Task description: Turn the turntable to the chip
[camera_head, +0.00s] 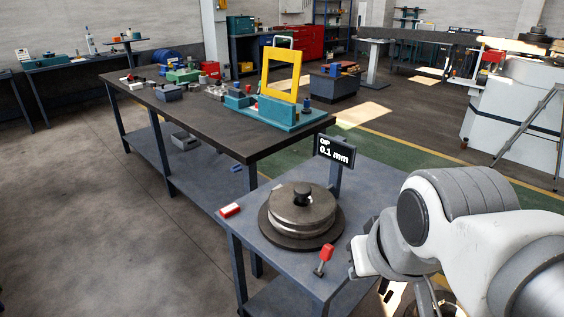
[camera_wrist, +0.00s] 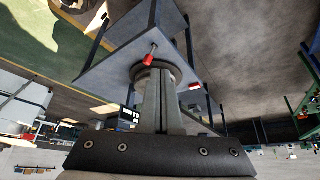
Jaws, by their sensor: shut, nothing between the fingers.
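The turntable (camera_head: 300,212) is a round dark metal disc stack with a black centre knob, on the near grey-blue table. A small display (camera_head: 334,152) behind it reads "0.1 mm" under a short word too small to read surely. No chip can be made out on the turntable. In the wrist view the fingers of my gripper (camera_wrist: 162,74) are shut and empty, pointing towards the turntable (camera_wrist: 145,72) and covering part of it. In the head view my arm is right of the turntable; the fingertips are not clear. Contact cannot be told.
A red-topped lever (camera_head: 325,254) stands at the table's near edge, in front of the turntable. A red and white block (camera_head: 230,210) lies at the left edge. A long dark workbench (camera_head: 215,108) with a yellow frame (camera_head: 281,75) stands behind. Open floor lies left.

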